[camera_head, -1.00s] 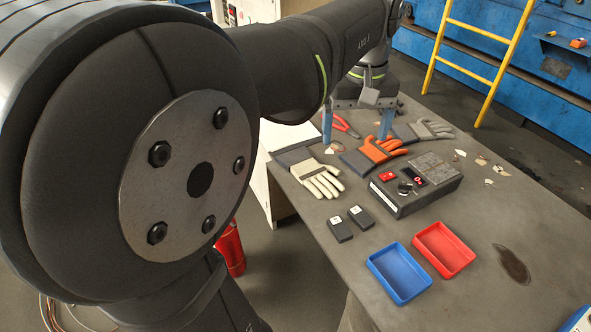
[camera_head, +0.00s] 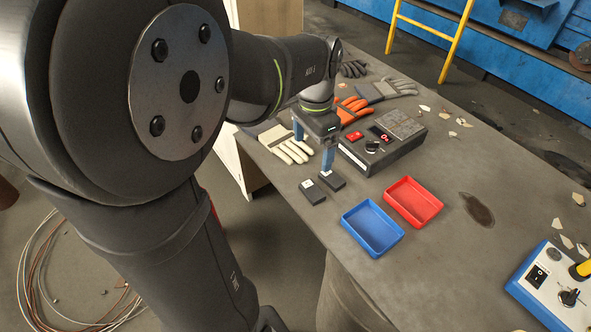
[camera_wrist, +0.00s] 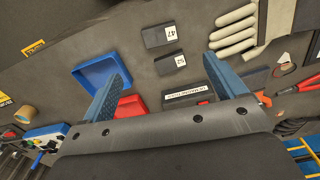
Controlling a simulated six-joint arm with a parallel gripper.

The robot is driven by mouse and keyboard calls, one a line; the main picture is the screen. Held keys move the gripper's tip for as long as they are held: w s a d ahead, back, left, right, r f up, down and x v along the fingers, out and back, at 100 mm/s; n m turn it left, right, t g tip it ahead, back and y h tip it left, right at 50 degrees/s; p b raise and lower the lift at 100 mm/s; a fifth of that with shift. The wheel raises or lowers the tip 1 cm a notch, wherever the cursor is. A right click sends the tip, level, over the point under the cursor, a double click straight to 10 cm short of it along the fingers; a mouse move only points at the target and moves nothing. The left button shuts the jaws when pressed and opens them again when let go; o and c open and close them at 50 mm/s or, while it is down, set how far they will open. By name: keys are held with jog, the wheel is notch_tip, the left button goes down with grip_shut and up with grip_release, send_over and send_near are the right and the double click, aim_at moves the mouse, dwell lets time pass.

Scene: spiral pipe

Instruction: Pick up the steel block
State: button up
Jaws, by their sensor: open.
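Two small dark blocks with white labels lie side by side on the grey table, a left one (camera_head: 312,192) and a right one (camera_head: 333,181). They look alike, and I cannot tell by sight which is steel. In the wrist view one block is labelled 47 (camera_wrist: 158,37) and the other seems to read 52 (camera_wrist: 169,64). My gripper (camera_head: 313,155) is open and empty, its blue fingers pointing down. It is above the table close behind the blocks. In the wrist view both blocks lie ahead, between the directions of the spread fingertips (camera_wrist: 166,70).
A blue tray (camera_head: 372,229) and a red tray (camera_head: 413,203) sit in front. Gloves (camera_head: 285,143) lie behind. A control box (camera_head: 548,285) is at the right. The table's right middle is mostly clear.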

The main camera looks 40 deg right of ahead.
send_over(313, 190)
jog(key=f, duration=0.9)
jog(key=shift+w+a+f, duration=0.1)
jog(key=shift+a+f, duration=0.1)
jog(key=shift+a, duration=0.2)
jog(key=shift+d+f, duration=0.15)
jog(key=shift+f, duration=1.2)
jog(key=shift+d+f, duration=0.15)
jog(key=shift+f, duration=1.2)
jog(key=c, duration=1.3)
jog(key=shift+c, duration=0.2)
jog(key=shift+r, duration=0.15)
